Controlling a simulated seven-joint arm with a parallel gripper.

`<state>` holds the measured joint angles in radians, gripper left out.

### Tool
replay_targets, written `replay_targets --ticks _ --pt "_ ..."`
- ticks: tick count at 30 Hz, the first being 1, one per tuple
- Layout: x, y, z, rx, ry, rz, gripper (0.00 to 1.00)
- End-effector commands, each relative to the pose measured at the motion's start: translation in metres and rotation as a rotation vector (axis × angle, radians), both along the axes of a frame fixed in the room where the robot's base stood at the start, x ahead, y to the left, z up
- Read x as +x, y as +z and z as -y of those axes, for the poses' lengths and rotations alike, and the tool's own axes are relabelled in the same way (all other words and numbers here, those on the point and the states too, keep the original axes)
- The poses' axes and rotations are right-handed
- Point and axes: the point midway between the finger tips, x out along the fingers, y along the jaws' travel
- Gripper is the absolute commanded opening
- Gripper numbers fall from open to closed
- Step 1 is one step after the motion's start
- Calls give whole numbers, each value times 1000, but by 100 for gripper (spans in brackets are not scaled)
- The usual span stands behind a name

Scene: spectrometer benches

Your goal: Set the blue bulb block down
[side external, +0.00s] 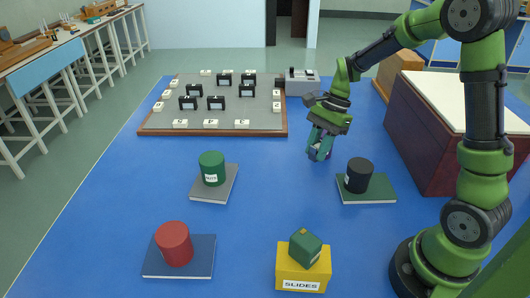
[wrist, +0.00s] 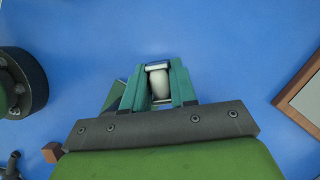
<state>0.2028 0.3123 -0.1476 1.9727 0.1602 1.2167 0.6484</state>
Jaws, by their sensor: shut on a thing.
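My gripper (side external: 320,150) is above the blue table, right of the grey pegboard and beyond the black cylinder. Its fingers are shut on a small block with a pale, bulb-shaped part. In the wrist view this bulb block (wrist: 159,82) sits between the teal fingers of my gripper (wrist: 158,88). Mostly the white bulb and a pale end piece show there; the rest is hidden by the fingers. In the side view the block is almost wholly hidden, and I cannot tell its blue colour or whether its underside touches the table.
A grey board (side external: 215,118) with black and white pieces lies at the back left. Green (side external: 212,167), red (side external: 173,243) and black (side external: 359,175) cylinders stand on flat books. A yellow SLIDES box (side external: 303,270) is in front. A dark red box (side external: 425,130) stands right. The table's middle is clear.

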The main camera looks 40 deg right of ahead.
Motion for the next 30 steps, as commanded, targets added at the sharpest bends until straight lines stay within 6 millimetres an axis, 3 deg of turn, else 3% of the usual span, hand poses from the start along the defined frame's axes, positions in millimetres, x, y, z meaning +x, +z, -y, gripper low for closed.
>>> replay_targets --ticks 1,6,10,14,20,30 --pt "-26 -6 -14 2 108 -4 0" --pt "-101 -27 -41 1 447 -3 0" --pt "-142 -40 -48 1 639 -3 0" --pt "-163 -49 -48 0 776 -1 0" --pt "-138 -52 -47 -1 847 -2 0" --pt "-47 -61 -48 -1 842 -2 0"
